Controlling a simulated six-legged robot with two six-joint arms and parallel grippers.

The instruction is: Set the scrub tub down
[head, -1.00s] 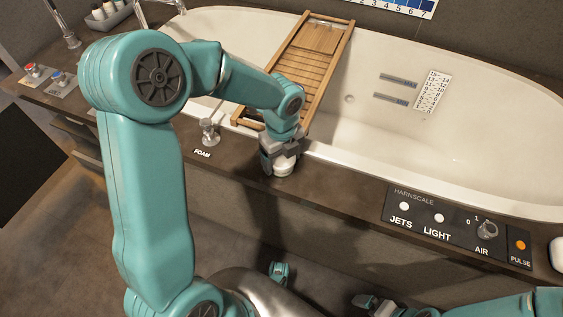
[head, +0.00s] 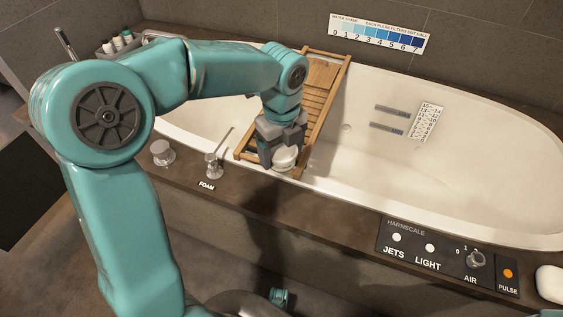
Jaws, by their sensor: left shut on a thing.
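The scrub tub (head: 285,157) is a small white round tub. My left gripper (head: 281,143) points down and is shut on it. Gripper and tub are over the near end of the wooden bath tray (head: 323,72), close to the bathtub's front rim. I cannot tell whether the tub touches the tray. My left arm comes in from the left and hides part of the tray and bathtub. My right gripper is not in view.
The white bathtub (head: 450,165) fills the back right. A FOAM lever (head: 214,165) and a round knob (head: 162,153) stand on the dark ledge to the left. A control panel (head: 445,257) and white soap (head: 550,284) are at the right. The ledge between lever and panel is clear.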

